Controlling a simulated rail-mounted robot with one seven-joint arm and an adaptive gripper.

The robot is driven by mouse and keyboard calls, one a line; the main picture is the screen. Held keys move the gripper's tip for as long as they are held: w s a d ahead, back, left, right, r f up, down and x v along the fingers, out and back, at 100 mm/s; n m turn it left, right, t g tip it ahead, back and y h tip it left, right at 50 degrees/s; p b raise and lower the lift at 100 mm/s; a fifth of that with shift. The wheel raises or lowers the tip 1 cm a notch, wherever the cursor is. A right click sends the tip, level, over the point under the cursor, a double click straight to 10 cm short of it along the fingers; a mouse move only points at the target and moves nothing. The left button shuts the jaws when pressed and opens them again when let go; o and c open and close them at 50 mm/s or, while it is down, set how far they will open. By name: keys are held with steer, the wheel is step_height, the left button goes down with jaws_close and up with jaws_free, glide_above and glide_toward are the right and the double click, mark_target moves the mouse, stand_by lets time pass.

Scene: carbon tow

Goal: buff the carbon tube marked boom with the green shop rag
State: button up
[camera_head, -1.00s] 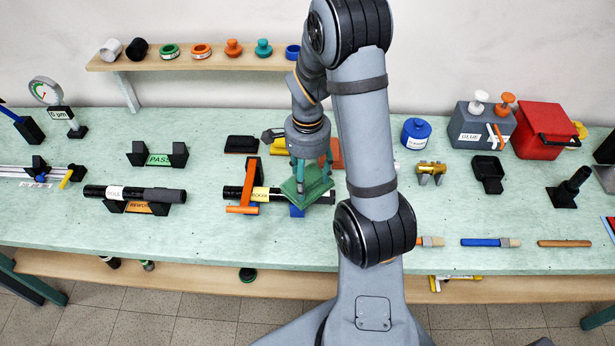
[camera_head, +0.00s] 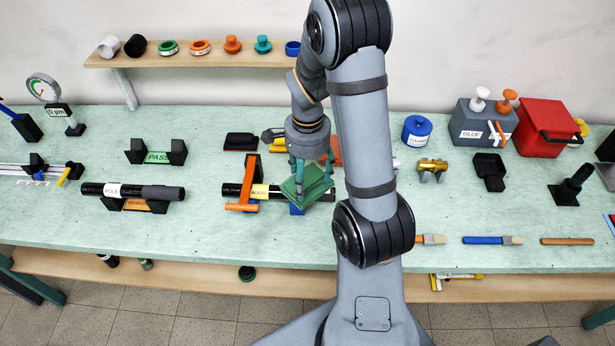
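The black carbon tube with the yellow boom label (camera_head: 260,191) lies across blue supports, with an orange clamp (camera_head: 243,207) over its left part. My gripper (camera_head: 305,190) points down over the tube's right part. It is shut on the green shop rag (camera_head: 300,184), which hangs spread between and around the fingertips. The rag covers part of the tube to the right of the label. The rag appears to touch the tube, but I cannot be sure from this view. The tube's right end shows just past the rag.
A second tube marked pole (camera_head: 135,191) rests on the rework stand (camera_head: 137,206) at left. An empty pass stand (camera_head: 156,156) is behind it. Brushes (camera_head: 490,240) lie along the front right. A black item (camera_head: 241,141) and yellow and orange items are behind my gripper.

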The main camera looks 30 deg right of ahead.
steer(key=shift+r, duration=0.35)
stand_by(0.4)
steer(key=c, duration=0.4)
steer(key=c, duration=0.3)
steer(key=shift+c, duration=0.6)
